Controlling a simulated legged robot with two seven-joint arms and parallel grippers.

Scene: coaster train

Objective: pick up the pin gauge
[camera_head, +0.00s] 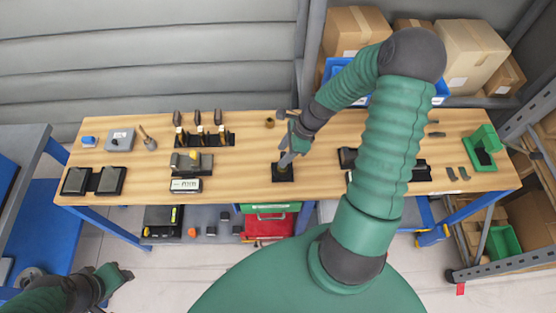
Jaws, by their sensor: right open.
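My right gripper (286,160) is open and points down over a small black square base (283,177) near the middle of the wooden table. A small brass-coloured upright piece (282,168) stands on that base, just under the fingers. It may be the pin gauge, but the gripper partly covers it and I cannot tell for sure. I cannot tell whether the fingers touch it. My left gripper (120,276) is low at the left, away from the table, with nothing visible in it; its jaw opening is too small to judge.
On the table (240,185), a black rack (218,139) with upright tools and a grey-black device (192,162) stand left of the gripper. A brass cylinder (269,123) stands behind. Black parts and a green open box (483,148) are at the right. My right arm hides some of the table.

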